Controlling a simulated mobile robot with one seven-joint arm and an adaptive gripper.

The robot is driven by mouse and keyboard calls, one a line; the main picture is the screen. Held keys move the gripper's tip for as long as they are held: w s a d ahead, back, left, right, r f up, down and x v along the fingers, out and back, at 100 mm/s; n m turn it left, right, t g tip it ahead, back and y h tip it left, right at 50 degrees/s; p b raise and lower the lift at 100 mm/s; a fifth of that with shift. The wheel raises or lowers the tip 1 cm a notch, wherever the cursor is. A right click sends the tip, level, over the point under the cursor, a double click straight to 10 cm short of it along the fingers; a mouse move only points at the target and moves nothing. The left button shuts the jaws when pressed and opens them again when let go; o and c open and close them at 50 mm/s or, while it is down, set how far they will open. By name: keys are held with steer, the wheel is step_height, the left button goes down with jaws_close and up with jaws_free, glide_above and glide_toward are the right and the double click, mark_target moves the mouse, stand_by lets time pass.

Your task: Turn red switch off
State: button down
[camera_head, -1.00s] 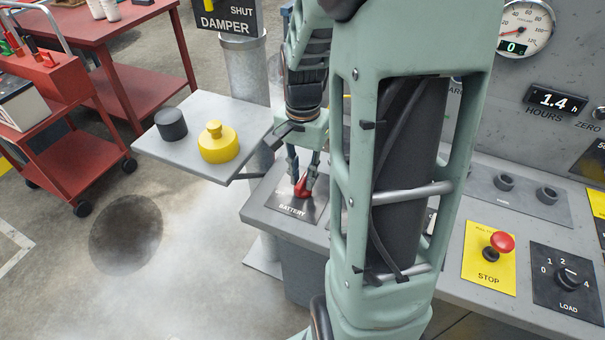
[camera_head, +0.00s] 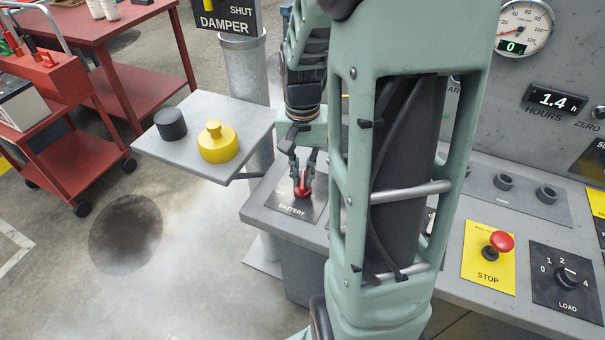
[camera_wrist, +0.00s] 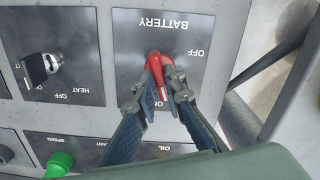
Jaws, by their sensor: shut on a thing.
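The red switch (camera_head: 303,191) stands on the dark BATTERY plate (camera_head: 284,203) at the console's left end. My gripper (camera_head: 303,179) reaches down over it, with its fingers on either side of the red handle. In the wrist view the red switch (camera_wrist: 156,64) shows between and beyond the fingertips of my gripper (camera_wrist: 162,82). The BATTERY plate (camera_wrist: 128,60) bears OFF at the upper right and ON lower down, both upside down. The fingers hide part of the handle, so its exact setting is hard to read.
A HEAT key switch (camera_wrist: 40,67) and a green SPEED knob (camera_wrist: 59,160) lie beside the plate. A red STOP button (camera_head: 502,241) and LOAD dial (camera_head: 567,279) are further right. A grey shelf (camera_head: 190,160) holds a yellow knobbed weight (camera_head: 218,147) and a black cylinder (camera_head: 170,125).

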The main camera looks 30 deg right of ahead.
mark_target(303, 178)
steer(key=n, duration=1.4)
stand_by(0.6)
steer(key=c, duration=2)
jaws_free()
step_height(303, 178, up, 12)
steer(key=shift+r, duration=0.1)
steer(key=shift+w, duration=0.1)
